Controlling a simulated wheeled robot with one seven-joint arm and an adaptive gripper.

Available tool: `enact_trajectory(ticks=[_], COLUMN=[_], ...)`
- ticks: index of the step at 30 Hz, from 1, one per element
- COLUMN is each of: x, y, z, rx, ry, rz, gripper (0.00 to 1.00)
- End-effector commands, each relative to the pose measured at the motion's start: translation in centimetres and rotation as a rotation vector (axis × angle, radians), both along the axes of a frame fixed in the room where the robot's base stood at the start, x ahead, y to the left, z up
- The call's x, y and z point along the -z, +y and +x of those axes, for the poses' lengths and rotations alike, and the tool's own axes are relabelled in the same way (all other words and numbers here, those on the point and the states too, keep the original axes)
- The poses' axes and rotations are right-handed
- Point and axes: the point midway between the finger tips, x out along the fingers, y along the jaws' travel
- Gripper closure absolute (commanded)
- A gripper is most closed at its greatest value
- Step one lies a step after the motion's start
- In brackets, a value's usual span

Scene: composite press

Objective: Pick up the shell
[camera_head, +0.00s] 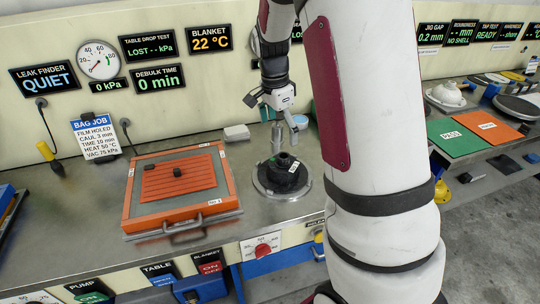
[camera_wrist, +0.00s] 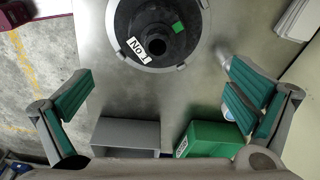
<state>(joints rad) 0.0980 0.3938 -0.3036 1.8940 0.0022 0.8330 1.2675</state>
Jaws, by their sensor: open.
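The shell (camera_head: 288,172) is a dark, round piece with a central opening and a white label. It sits on a round metal plate (camera_head: 262,190) on the bench, right of the orange-framed table. In the wrist view the shell (camera_wrist: 150,52) is at the top centre, cut by the frame edge; its label reads "No 1" and it has a small green patch. My gripper (camera_head: 284,112) hangs above and behind the shell, apart from it. In the wrist view its green-padded fingers (camera_wrist: 155,85) are spread wide with nothing between them.
A grey box (camera_wrist: 125,134) and a green box (camera_wrist: 208,138) lie at the bottom of the wrist view. The orange-framed table (camera_head: 180,190) stands left of the plate. Green (camera_head: 455,137) and orange (camera_head: 492,126) mats lie on the right bench. Instrument displays line the back wall.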

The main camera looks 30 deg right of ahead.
Motion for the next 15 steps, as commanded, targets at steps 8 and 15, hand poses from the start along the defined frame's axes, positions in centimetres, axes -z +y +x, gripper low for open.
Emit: enact_trajectory(ticks=[8,15], x=[3.9,7.8], y=[-0.6,-1.0], z=[-0.1,-0.1], rx=[0.012,0.011], ry=[0.006,0.005], rz=[-0.001,-0.001], gripper=[0.0,0.0])
